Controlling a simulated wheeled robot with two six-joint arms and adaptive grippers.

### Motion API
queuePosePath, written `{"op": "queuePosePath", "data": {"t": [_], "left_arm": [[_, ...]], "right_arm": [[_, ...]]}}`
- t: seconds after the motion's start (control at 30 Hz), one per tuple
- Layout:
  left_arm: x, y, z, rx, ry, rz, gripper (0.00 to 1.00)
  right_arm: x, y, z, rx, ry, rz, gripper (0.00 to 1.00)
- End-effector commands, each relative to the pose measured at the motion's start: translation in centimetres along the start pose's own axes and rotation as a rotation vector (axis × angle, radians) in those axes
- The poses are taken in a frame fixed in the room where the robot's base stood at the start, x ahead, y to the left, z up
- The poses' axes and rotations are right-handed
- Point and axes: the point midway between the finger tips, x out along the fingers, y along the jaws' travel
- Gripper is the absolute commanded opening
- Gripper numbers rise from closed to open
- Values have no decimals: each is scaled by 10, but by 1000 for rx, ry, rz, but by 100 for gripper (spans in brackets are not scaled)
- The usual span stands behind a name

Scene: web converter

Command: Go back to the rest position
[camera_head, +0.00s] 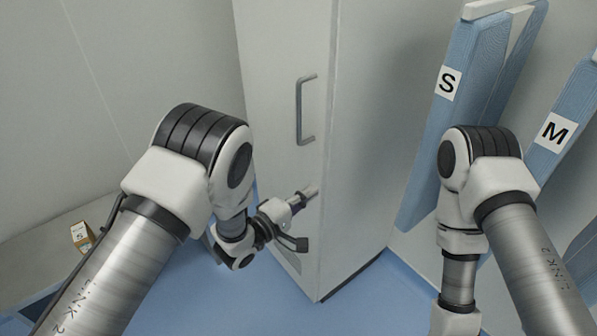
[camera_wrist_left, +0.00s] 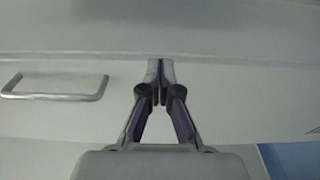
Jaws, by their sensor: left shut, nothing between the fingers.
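My left gripper (camera_head: 312,191) is in front of the lower part of a tall white cabinet (camera_head: 285,60), below its grey bar handle (camera_head: 306,110). In the left wrist view the fingers of my left gripper (camera_wrist_left: 160,78) are together with nothing between them. The cabinet's handle (camera_wrist_left: 54,87) shows there to the left of the fingers, apart from them. My right arm (camera_head: 480,180) bends downward at the right, and its gripper is outside the picture.
Blue garments marked S (camera_head: 447,83) and M (camera_head: 553,131) hang at the right, behind my right arm. A small cardboard box (camera_head: 82,236) sits on a grey bench (camera_head: 40,262) at the left. The blue floor (camera_head: 375,300) in front of the cabinet is clear.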

Motion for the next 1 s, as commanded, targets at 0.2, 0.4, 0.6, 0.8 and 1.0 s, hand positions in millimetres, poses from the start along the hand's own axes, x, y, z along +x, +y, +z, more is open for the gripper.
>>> {"op": "queuePosePath", "data": {"t": [0.2, 0.4, 0.6, 0.8, 1.0], "left_arm": [[-5, 8, 12, -2, 2, -1, 0], [-7, 2, 15, -1, 2, -1, 0], [-13, -1, -1, -11, 33, -1, 0], [-110, -58, -64, -79, 286, -247, 0], [-272, -144, -57, 112, 354, -876, 0]], "right_arm": [[-47, -1, 0, -2, 0, 0, 46], [-48, -1, 0, -2, -1, 0, 46], [-47, -1, 0, -2, -1, 0, 46], [-47, -1, 0, -2, 0, 0, 46], [-47, -1, 0, -2, 0, 0, 46]]}}
